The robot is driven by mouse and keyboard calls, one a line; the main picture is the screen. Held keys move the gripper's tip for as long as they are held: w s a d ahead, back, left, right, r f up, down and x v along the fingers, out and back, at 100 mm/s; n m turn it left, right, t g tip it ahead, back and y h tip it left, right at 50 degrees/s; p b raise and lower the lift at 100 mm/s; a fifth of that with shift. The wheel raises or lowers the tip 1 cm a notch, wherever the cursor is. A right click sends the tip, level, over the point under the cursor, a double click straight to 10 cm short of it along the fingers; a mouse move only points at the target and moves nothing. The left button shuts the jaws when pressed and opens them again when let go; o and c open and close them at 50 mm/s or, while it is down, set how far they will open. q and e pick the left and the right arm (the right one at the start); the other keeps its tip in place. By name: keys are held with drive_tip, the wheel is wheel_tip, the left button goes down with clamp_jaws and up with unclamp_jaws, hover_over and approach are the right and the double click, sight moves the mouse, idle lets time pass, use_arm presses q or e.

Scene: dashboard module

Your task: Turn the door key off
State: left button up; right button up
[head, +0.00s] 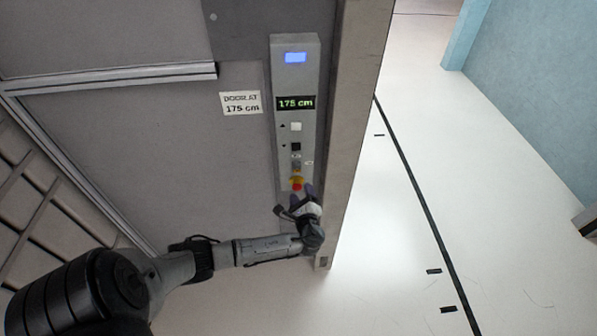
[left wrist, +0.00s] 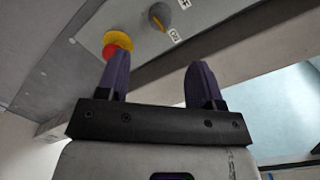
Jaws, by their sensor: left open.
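The door key (head: 296,163) is a small grey knob on the grey control panel (head: 309,66), below the black button and above the red and yellow stop button (head: 297,185). In the left wrist view the key (left wrist: 159,16) shows near the top edge, with small labels beside it and the stop button (left wrist: 114,46) at its left. My left gripper (head: 304,192) is at the panel's lower end, by the stop button. Its purple fingers (left wrist: 161,68) are apart with nothing between them. The key lies beyond the fingertips, apart from them. My right gripper is in neither view.
The panel carries a blue light (head: 295,57), a display reading 175 cm (head: 295,103), a white button (head: 296,127) and a black button (head: 295,146). A post edge (head: 350,120) stands just right of it. Open floor (head: 440,160) lies further right.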

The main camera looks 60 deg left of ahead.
sight(297, 171)
use_arm(q)
drive_tip(key=x, duration=1)
drive_tip(key=shift+w+a, duration=0.1)
drive_tip(key=shift+a, duration=0.05)
drive_tip(key=c, duration=0.9)
